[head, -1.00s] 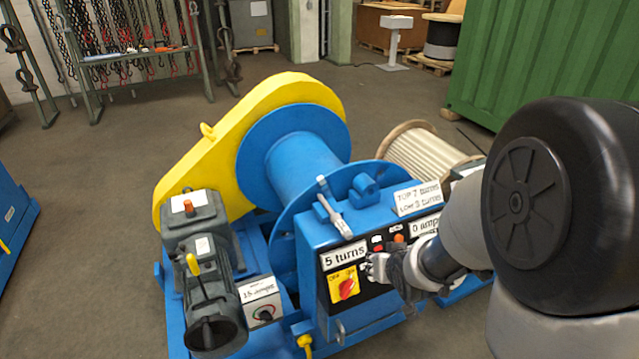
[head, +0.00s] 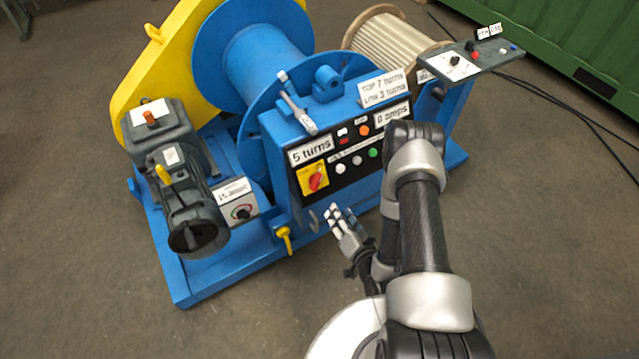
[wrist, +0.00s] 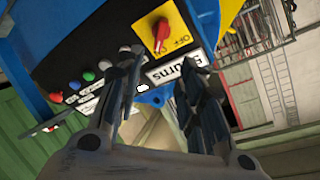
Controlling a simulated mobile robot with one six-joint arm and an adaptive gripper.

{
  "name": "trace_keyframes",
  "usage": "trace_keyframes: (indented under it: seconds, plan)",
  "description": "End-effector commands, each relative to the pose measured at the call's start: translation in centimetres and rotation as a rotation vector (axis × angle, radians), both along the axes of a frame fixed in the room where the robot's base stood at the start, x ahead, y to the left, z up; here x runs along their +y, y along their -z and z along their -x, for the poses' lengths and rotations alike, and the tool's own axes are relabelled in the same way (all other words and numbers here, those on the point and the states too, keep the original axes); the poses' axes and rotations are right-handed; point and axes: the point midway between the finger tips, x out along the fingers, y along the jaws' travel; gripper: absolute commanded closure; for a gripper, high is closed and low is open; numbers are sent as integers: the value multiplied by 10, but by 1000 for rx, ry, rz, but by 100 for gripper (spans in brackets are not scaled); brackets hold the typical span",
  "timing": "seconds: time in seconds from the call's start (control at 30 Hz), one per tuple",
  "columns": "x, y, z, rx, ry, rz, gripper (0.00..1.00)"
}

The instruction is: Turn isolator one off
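A red rotary switch handle (head: 316,181) sits on a yellow plate (head: 307,170) at the lower left of the black control panel, under the "5 turns" display. It also shows in the wrist view as a red handle (wrist: 161,34) on a yellow plate (wrist: 173,12) printed "OFF". I cannot read an isolator number or tell which setting the handle points to. My gripper (head: 338,214) is below and slightly right of the switch, apart from it. In the wrist view my gripper (wrist: 160,64) has its fingers spread and empty, with the switch beyond the fingertips.
White, green, red and orange buttons are right of the switch. A yellow-handled lever (head: 285,237) and the blue base frame (head: 182,290) are low down. A pendant tray (head: 470,62) is at the right. The front floor is clear.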

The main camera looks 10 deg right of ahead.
Motion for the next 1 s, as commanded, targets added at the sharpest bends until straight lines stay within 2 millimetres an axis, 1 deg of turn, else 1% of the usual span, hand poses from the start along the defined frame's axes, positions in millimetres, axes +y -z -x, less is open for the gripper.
trace_keyframes:
  seconds: [0.17, 0.5, 0.7, 0.83, 1.0]
  plan:
    - [6, 8, -27, -7, -6, 1, 65]
    - [16, 32, -97, -5, -5, 3, 65]
    - [21, 42, -134, -5, -3, 3, 65]
    - [23, 48, -149, -2, -2, 2, 65]
    - [25, 50, -159, -1, -2, 3, 65]
